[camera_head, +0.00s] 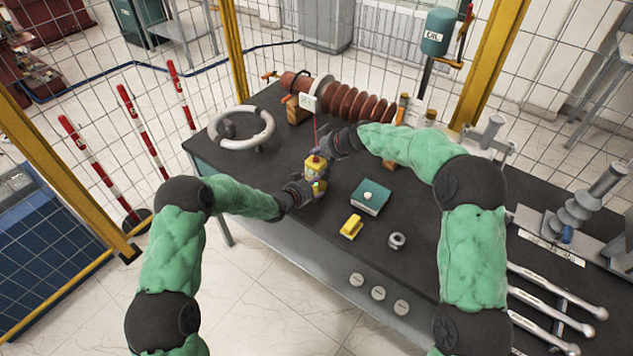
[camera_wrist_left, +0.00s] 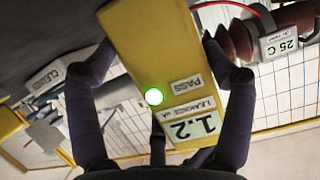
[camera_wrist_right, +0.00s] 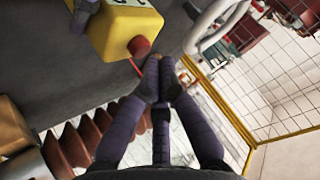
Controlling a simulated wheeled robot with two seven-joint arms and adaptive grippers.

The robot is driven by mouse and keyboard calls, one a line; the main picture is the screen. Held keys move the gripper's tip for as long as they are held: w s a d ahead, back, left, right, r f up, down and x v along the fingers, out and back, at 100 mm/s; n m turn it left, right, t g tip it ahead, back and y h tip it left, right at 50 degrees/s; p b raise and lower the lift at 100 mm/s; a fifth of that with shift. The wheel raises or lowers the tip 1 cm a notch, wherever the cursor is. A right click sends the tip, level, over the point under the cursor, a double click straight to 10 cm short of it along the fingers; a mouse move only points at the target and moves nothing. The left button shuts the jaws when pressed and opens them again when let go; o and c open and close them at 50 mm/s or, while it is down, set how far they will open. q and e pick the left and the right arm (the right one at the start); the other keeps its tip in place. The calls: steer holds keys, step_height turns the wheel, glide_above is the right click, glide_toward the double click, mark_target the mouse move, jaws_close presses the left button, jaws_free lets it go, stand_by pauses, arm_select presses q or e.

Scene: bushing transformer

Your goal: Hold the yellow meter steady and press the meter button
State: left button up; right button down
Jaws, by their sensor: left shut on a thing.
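The yellow meter (camera_head: 317,167) is held above the dark table. My left gripper (camera_head: 309,186) is shut on it, with a finger on each side in the left wrist view (camera_wrist_left: 166,62). The meter's face (camera_wrist_left: 180,100) shows a lit green light (camera_wrist_left: 153,96), the word PASS and the reading 1.2. Its red button (camera_wrist_right: 138,46) shows in the right wrist view on the end of the yellow body (camera_wrist_right: 118,28). My right gripper (camera_wrist_right: 158,82) has its fingertips together, empty, close beside the button; I cannot tell whether they touch it.
A brown ribbed bushing (camera_head: 352,104) lies behind the meter, with a red lead near it. A grey ring (camera_head: 241,128) is at the left. A green box (camera_head: 370,198), a yellow block (camera_head: 351,227) and a small metal ring (camera_head: 397,240) lie in front. Wire fencing surrounds the table.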

mark_target(317, 159)
arm_select(q)
steer(key=shift+f, duration=0.1)
arm_select(e)
steer(key=shift+r, duration=2.75)
arm_select(q)
steer(key=o, duration=1.3)
steer(key=shift+s+a+r, duration=0.3)
steer(key=shift+s+a, duration=0.1)
steer(key=shift+s, duration=0.1)
steer(key=v, duration=1)
steer(key=shift+s+a, duration=0.15)
steer(key=shift+s, duration=0.15)
